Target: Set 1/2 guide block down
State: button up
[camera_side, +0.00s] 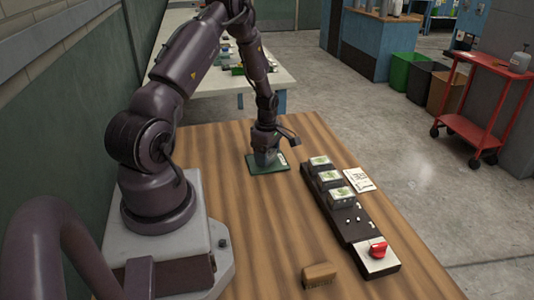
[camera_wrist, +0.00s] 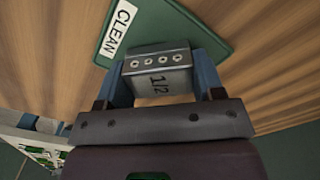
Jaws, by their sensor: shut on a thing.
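My gripper (camera_side: 265,156) is shut on the 1/2 guide block (camera_wrist: 157,76), a grey metal block with a row of holes and "1/2" on its face. In the wrist view, one finger (camera_wrist: 160,84) is on each side of the block. The block is at the dark green mat (camera_wrist: 205,30), which has a white "CLEAN" label (camera_wrist: 117,28). In the side view the mat (camera_side: 283,167) lies flat on the wooden table under my gripper. The gripper hides most of the block there, and I cannot tell whether it touches the mat.
A long dark rack (camera_side: 345,222) to the right holds several blocks with green-marked tops and has a red knob (camera_side: 377,248) at its near end. A printed card (camera_side: 359,180) lies beside it. A brown brush (camera_side: 319,274) lies near the front. The table between mat and brush is clear.

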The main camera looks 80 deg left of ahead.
jog(key=shift+f, duration=0.1)
jog(key=o, duration=0.9)
